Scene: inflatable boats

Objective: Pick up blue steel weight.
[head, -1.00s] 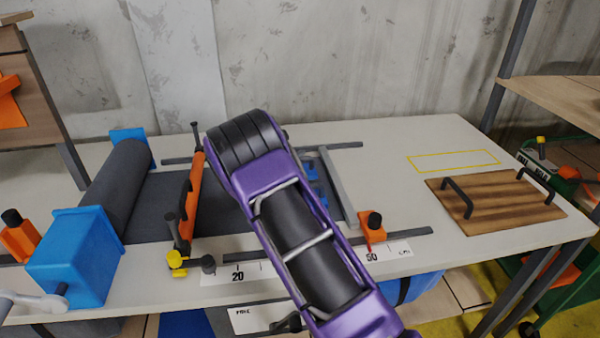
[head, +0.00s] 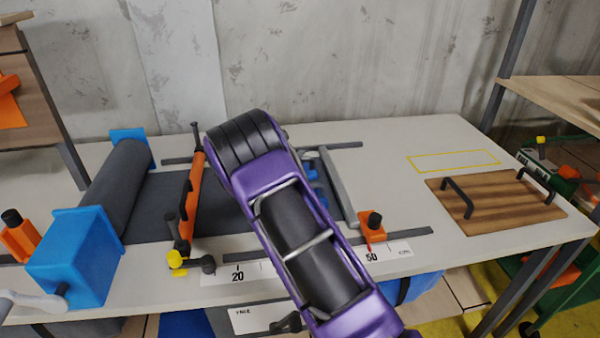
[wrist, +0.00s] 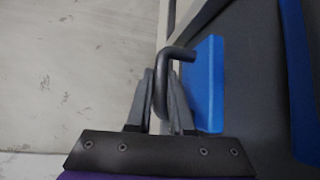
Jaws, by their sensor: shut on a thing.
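The blue steel weight (wrist: 209,82) is a blue block with a dark bent handle (wrist: 158,88) in the wrist view. My gripper (wrist: 162,92) is shut on that handle, with a grey finger on either side of it. The block lies just right of the fingers. In the head view, small blue parts (head: 316,188) show right of my purple arm, over the dark sheet. My arm hides most of that area and the gripper tips. I cannot tell whether the weight touches the surface below it.
A dark fabric roll (head: 118,190) with blue end blocks lies at left. An orange bar (head: 190,205) crosses the sheet. A grey bar (head: 338,187) and orange clamp (head: 373,229) stand right of my arm. A wooden board (head: 490,208) with black handles lies at right.

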